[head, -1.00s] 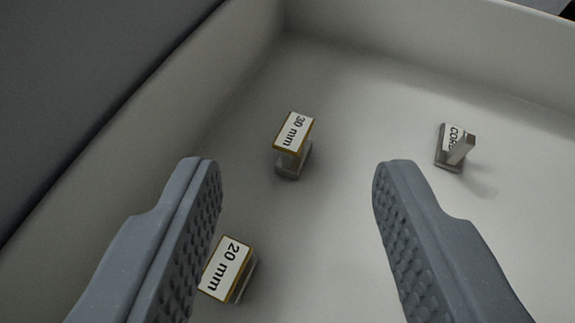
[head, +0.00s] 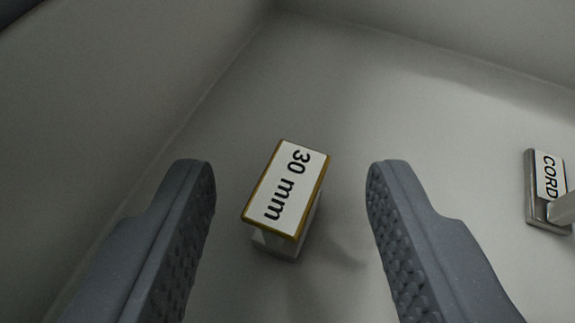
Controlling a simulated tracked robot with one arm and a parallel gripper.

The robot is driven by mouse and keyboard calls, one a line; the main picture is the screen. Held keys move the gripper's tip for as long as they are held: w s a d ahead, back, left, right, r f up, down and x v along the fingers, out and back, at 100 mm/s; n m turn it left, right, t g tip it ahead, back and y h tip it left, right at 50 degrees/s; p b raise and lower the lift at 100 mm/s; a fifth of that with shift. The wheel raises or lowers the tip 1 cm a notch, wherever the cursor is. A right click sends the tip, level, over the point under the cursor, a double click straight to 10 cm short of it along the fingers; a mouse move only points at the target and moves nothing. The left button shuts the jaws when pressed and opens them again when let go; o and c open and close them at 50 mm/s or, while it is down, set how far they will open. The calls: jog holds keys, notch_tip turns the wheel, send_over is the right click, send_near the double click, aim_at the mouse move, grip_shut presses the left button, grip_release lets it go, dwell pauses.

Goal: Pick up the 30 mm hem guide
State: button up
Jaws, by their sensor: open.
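The 30 mm hem guide (head: 287,190) stands on the floor of a pale tray, its white label with a gold-brown edge facing up and reading "30 mm". It is tilted in the picture, its long side running from upper right to lower left. My gripper (head: 290,170) is open, with one grey textured finger on each side of the guide. Neither finger visibly touches it, and clear gaps show on both sides. The guide's base is partly hidden under its top.
A piece labelled "CORD" (head: 549,180) lies at the right edge, partly cut off, outside the right finger. The tray's left wall (head: 110,110) rises near the left finger, and its back wall (head: 450,30) runs across the top. The floor behind the guide is clear.

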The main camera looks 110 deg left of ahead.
grip_shut()
jog(key=shift+r, duration=0.1)
